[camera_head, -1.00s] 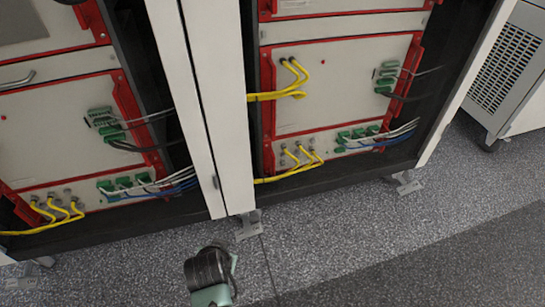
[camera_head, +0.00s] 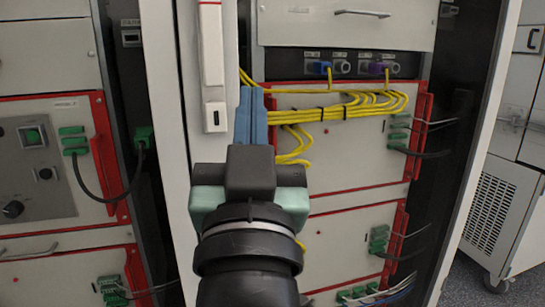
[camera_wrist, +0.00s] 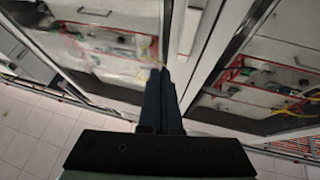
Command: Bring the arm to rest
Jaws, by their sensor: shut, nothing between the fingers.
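My gripper (camera_head: 251,92) is in the middle of the head view, with its two blue fingers pointing up and away from me. The fingers are together and hold nothing. In the wrist view my gripper (camera_wrist: 160,75) also shows its dark fingers side by side, closed. Behind the fingers stands the battery cycler cabinet (camera_head: 345,160), with red-edged panels and a bundle of yellow cables (camera_head: 350,105). The fingertips appear in front of the cabinet's left edge, near the cables; I cannot tell the gap. My arm hides part of the lower panels.
A white upright post (camera_head: 212,60) stands just left of the fingers. A second cabinet (camera_head: 50,180) with a green switch is at the left. A grey vented unit (camera_head: 488,215) stands at the right, beside bare floor (camera_head: 470,285).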

